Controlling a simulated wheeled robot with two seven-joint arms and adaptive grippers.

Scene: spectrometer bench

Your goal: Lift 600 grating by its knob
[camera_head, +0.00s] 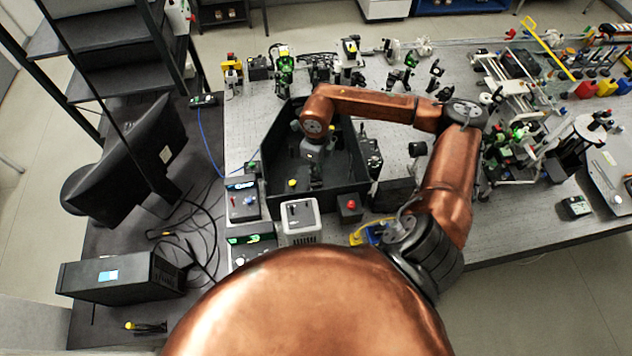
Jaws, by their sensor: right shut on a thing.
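My right arm arches over the open black spectrometer box, and its rim shows at the near side (318,196). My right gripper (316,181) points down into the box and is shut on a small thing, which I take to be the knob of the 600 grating. The grating itself is mostly hidden by the gripper and the dark interior, so I cannot tell whether it touches the floor of the box. A small yellow knob (292,183) shows to the left of the gripper. My left gripper is out of view.
A white-grey unit (300,220) and a red button box (349,205) stand in front of the black box. Controllers with green displays (242,184) stand at its left. Optics crowd the back and right of the bench. A monitor (130,160) stands at far left.

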